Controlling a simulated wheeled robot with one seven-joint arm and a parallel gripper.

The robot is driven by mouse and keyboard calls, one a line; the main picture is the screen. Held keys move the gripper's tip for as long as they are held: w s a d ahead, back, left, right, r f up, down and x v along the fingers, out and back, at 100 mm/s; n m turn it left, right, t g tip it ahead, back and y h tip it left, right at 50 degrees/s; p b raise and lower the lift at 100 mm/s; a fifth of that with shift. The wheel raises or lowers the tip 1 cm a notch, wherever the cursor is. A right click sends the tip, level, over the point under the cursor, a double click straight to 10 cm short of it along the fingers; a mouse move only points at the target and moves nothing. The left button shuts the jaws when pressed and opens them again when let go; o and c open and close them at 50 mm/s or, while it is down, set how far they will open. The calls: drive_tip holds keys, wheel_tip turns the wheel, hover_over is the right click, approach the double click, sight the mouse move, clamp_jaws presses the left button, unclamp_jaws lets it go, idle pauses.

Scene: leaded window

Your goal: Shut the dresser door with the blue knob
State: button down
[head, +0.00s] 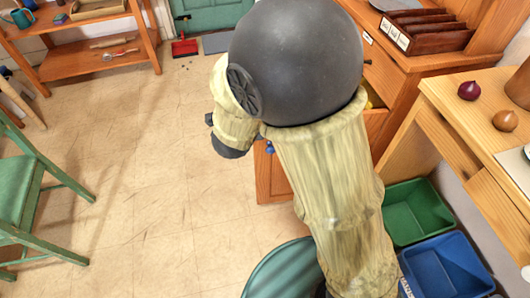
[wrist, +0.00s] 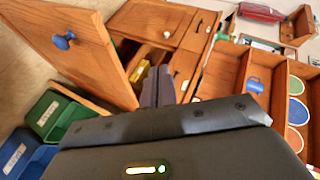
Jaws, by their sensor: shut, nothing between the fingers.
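The dresser door (wrist: 85,62) stands open in the wrist view, its blue knob (wrist: 64,41) on the face I see. In the head view the door (head: 272,182) and blue knob (head: 270,147) show below my arm, which hides the rest. The dresser (head: 400,75) stands behind my arm at the right. My gripper (wrist: 158,72) is shut and empty, just right of the door's edge in the wrist view. I cannot tell whether it touches the door. In the head view my arm hides the fingertips.
A yellow item (wrist: 139,73) shows in the dresser's opening. Green (head: 412,210) and blue (head: 445,268) bins stand at the lower right, below a wooden table (head: 455,95). A green chair (head: 25,205) is at the left. The floor between is clear.

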drive_tip(key=s+a+f+m+t+h+b, duration=0.1)
drive_tip(key=s+a+f+m+h+b, duration=0.1)
drive_tip(key=f+b, duration=0.7)
drive_tip(key=s+a+f+m+t+h+b, duration=0.1)
drive_tip(key=s+f+m+h+b, duration=0.4)
drive_tip(key=f+b, duration=0.4)
drive_tip(key=shift+s+a+f+m+b, duration=0.15)
drive_tip(key=shift+s+a+m+b, duration=0.2)
drive_tip(key=shift+s+m+b, duration=0.6)
drive_tip(key=shift+d, duration=0.1)
drive_tip(key=b+x, duration=0.2)
drive_tip(key=x, duration=0.2)
drive_tip(key=w+a+b+x, duration=0.1)
drive_tip(key=b+x, duration=0.1)
drive_tip(key=x, duration=0.2)
drive_tip(key=a+b+x, duration=0.1)
drive_tip(key=b+x, duration=0.2)
drive_tip(key=x, duration=0.1)
drive_tip(key=shift+w+d, duration=0.15)
drive_tip(key=shift+w, duration=0.4)
drive_tip(key=shift+w, duration=0.15)
